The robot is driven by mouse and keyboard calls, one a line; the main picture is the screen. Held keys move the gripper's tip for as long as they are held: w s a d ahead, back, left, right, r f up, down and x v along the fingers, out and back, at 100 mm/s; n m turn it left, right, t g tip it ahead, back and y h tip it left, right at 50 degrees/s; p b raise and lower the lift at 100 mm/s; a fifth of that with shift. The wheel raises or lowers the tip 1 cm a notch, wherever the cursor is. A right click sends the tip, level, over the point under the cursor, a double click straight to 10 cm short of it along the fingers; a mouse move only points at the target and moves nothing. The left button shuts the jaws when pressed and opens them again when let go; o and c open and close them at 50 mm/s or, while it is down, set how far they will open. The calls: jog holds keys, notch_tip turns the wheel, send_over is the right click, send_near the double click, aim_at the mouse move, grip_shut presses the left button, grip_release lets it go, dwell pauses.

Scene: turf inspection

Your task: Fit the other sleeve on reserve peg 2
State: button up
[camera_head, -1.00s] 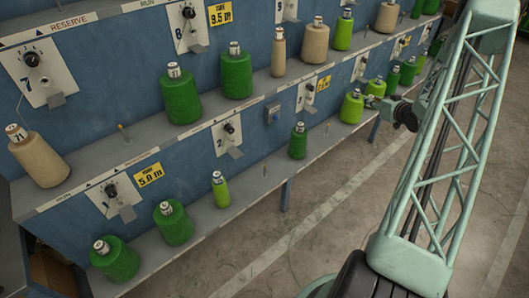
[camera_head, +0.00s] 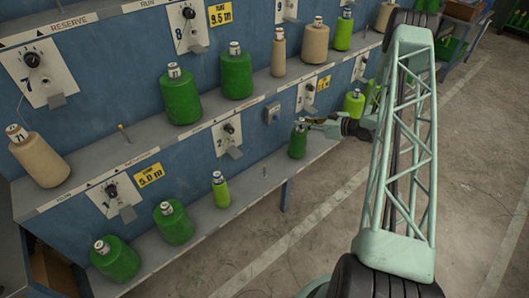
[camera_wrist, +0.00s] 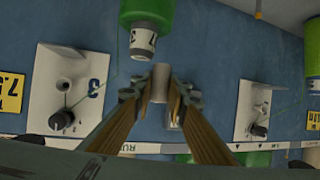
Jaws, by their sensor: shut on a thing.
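My gripper (camera_head: 308,122) is at the lower shelf, close to the top of a dark green cone (camera_head: 297,146). In the wrist view, which looks upside down, my gripper (camera_wrist: 160,82) is shut on a small pale cylinder (camera_wrist: 159,86), which looks like the sleeve. The dark green cone with its white top (camera_wrist: 150,14) is close by the fingertips there; I cannot tell whether they touch. A thin bare peg (camera_head: 265,170), apparently reserve peg 2, stands on the lower shelf left of my gripper; it shows at the wrist view's top (camera_wrist: 258,9).
A small lime cone (camera_head: 219,190) stands left of the bare peg, and a lime cone (camera_head: 353,105) stands right of my gripper. Panel 2 (camera_head: 228,137) and panel 3 (camera_wrist: 68,90) jut from the blue wall. The upper shelf (camera_head: 262,86) overhangs. The aisle floor is open.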

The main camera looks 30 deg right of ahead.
jog(key=a+f+n+g+y, duration=0.2)
jog(key=a+f+n, duration=0.1)
jog(key=a, duration=0.8)
jog(key=s+a+f+n+g+y, duration=0.1)
jog(key=a+f, duration=0.4)
jog(key=a, duration=0.6)
jog(key=shift+s+f+n+g+y, duration=0.3)
jog(key=shift+n+g+y, duration=0.5)
jog(key=shift+y, duration=0.4)
jog(key=shift+f+b, duration=1.6)
jog(key=shift+f, duration=1.2)
jog(key=shift+f+b, duration=2.1)
jog(key=shift+f, duration=1.35)
